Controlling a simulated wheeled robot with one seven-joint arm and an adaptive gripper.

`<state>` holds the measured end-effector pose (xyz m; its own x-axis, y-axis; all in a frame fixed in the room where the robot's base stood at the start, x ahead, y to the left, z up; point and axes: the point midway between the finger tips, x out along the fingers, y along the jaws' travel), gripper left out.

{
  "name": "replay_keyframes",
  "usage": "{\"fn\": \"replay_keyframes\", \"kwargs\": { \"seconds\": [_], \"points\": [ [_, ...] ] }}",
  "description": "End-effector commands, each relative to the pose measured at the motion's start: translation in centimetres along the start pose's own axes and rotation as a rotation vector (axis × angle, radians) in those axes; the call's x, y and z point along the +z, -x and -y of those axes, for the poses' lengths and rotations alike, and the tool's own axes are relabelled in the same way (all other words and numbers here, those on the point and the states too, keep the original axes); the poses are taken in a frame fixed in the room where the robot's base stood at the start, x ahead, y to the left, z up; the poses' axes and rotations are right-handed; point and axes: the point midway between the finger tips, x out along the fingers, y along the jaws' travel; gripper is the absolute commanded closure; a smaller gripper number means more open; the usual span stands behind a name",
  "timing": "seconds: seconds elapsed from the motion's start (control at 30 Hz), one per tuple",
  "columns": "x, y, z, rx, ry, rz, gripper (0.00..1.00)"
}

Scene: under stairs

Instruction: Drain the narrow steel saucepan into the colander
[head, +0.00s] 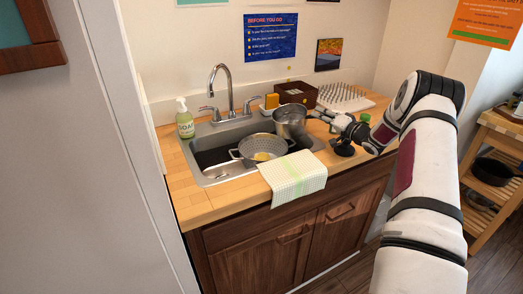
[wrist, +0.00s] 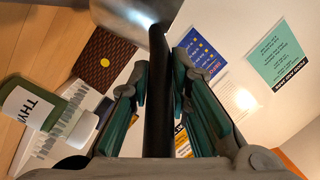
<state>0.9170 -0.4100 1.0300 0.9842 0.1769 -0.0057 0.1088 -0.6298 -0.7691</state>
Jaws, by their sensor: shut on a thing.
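The narrow steel saucepan (head: 289,122) is above the right part of the sink, just right of and behind the colander. My gripper (head: 316,114) is shut on its black handle; in the wrist view the handle (wrist: 157,100) runs between the green-padded fingers (wrist: 158,70). Part of the steel pan (wrist: 125,14) shows at the top there. I cannot see into the saucepan clearly or tell its exact tilt. The metal colander (head: 248,149) sits in the sink with something yellow in its bottom.
The steel sink (head: 215,178) has a faucet (head: 221,88) behind it. A soap bottle (head: 185,122) stands at left, and a striped towel (head: 294,177) hangs over the front edge. A brown box (head: 295,92) and spiked rack (head: 345,98) stand behind. A thyme jar (wrist: 28,105) is near my gripper.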

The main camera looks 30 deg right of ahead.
Motion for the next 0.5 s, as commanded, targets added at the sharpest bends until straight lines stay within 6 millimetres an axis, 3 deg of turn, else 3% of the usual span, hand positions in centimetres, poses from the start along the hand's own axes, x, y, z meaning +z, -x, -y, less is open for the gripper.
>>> {"fn": "replay_keyframes", "kwargs": {
  "seconds": [0.03, 0.17, 0.3, 0.5],
  "points": [
    [-0.9, -0.3, -0.5, -0.012, -0.051, -0.010, 1.00],
    [-1.2, -0.1, -0.3, -0.017, -0.094, -0.007, 1.00],
    [-2.5, -0.1, -1.7, -0.030, -0.233, -0.018, 1.00],
    [-2.7, 0.0, -1.2, -0.032, -0.244, -0.016, 1.00]
  ]
}}
